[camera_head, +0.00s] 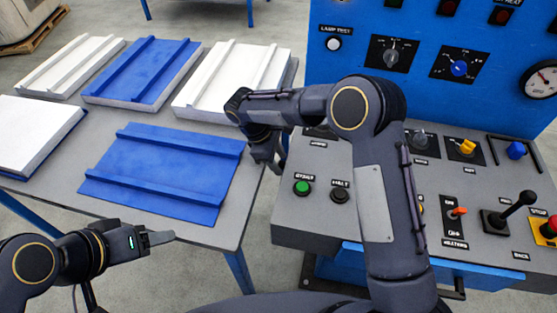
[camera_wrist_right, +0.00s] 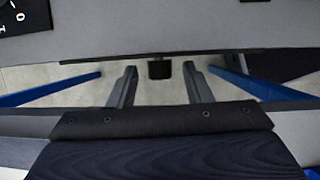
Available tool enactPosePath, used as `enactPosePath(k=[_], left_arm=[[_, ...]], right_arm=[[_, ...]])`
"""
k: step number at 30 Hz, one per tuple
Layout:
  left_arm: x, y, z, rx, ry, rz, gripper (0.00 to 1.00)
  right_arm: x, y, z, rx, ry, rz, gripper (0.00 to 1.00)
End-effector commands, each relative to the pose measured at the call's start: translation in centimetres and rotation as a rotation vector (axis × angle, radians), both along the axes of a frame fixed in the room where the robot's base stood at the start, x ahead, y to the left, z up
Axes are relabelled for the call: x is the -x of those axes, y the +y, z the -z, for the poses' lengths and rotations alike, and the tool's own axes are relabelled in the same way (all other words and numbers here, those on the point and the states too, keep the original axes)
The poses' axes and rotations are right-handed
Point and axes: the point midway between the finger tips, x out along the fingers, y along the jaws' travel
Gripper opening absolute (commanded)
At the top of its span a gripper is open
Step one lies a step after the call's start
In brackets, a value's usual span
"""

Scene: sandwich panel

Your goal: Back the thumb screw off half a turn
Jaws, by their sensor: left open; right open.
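I cannot make out a thumb screw for certain in either view. A small dark block (camera_wrist_right: 159,69) shows at a grey panel's edge in the right wrist view, between and beyond the fingertips; I cannot tell what it is. My right gripper (camera_head: 272,165) points down over the gap between the table and the control console (camera_head: 330,225). Its two fingers (camera_wrist_right: 159,88) are apart with nothing between them. My left gripper (camera_head: 160,238) is open and empty, in front of the table's near edge.
The table (camera_head: 215,235) carries blue panels (camera_head: 165,170) and white panels (camera_head: 235,75). The console has a green button (camera_head: 302,187), a yellow knob (camera_head: 467,147), a blue knob (camera_head: 516,150), an orange switch (camera_head: 458,211), a black lever (camera_head: 510,208) and a red button (camera_head: 550,227). My right arm hides its middle.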

Motion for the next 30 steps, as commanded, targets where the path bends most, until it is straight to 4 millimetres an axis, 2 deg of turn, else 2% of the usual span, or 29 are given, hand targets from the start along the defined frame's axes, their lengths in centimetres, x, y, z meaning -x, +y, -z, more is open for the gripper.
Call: enactPosePath(k=[10,20,22,25,30], left_arm=[[0.0,0.0,0.0,0.000,0.000,0.000,0.58],[0.0,0.0,0.0,0.000,0.000,0.000,0.58],[0.0,0.0,-0.1,0.000,0.000,0.000,0.58],[0.0,0.0,-1.1,0.000,0.000,0.000,0.58],[0.0,0.0,-4.3,0.000,0.000,0.000,0.58]], right_arm=[[0.0,-0.2,0.5,0.000,0.000,0.000,0.44],[0.0,-0.2,0.4,0.000,0.000,0.000,0.01],[0.0,-0.2,0.4,-0.001,0.003,0.001,0.01],[-0.1,-0.3,0.1,-0.009,0.035,0.003,0.01],[-0.4,-0.4,-0.2,-0.056,0.184,0.007,0.01]])
